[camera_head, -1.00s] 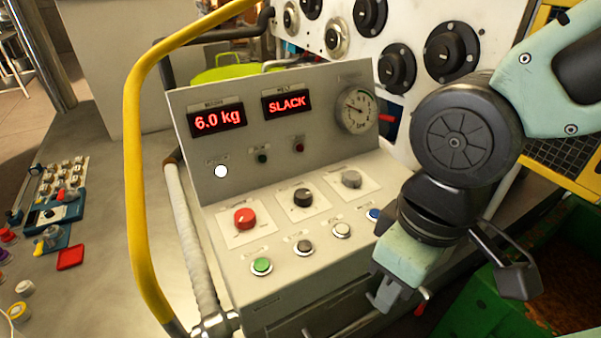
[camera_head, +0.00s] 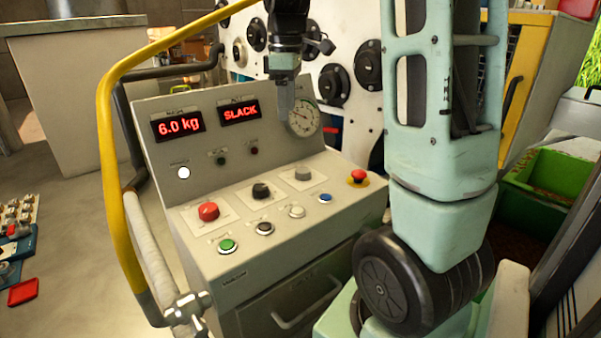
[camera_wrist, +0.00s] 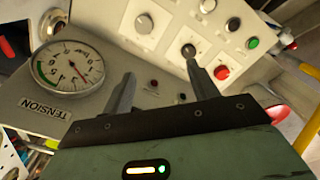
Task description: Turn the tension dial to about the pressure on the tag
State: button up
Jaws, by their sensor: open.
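The control console carries a red knob (camera_head: 208,211), a black knob (camera_head: 261,191) and a grey knob (camera_head: 302,174); which one is the tension dial I cannot read. These knobs also show in the wrist view: red (camera_wrist: 221,72), black (camera_wrist: 188,50), grey (camera_wrist: 144,23). A round gauge (camera_head: 301,118) on the upright panel shows in the wrist view (camera_wrist: 68,67) above a TENSION label (camera_wrist: 45,108). Displays read 6.0 kg (camera_head: 178,124) and SLACK (camera_head: 240,112). My gripper (camera_head: 285,118) is open and empty near the gauge, its fingers (camera_wrist: 160,72) apart. No pressure tag is legible.
Buttons in green (camera_head: 227,246), black, white and blue line the console front, with a red mushroom button (camera_head: 358,176) at right. A yellow rail (camera_head: 107,130) bounds the left. A green bin (camera_head: 550,178) stands right.

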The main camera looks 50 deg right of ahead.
aim_at(303, 170)
jog(key=s+d, duration=0.2)
jog(key=d, duration=0.2)
jog(key=f, duration=1.1)
jog(key=f+p, duration=0.1)
jog(key=f, duration=0.4)
jog(key=shift+w+f, duration=0.25)
jog(key=shift+w, duration=0.05)
jog(key=c, duration=1)
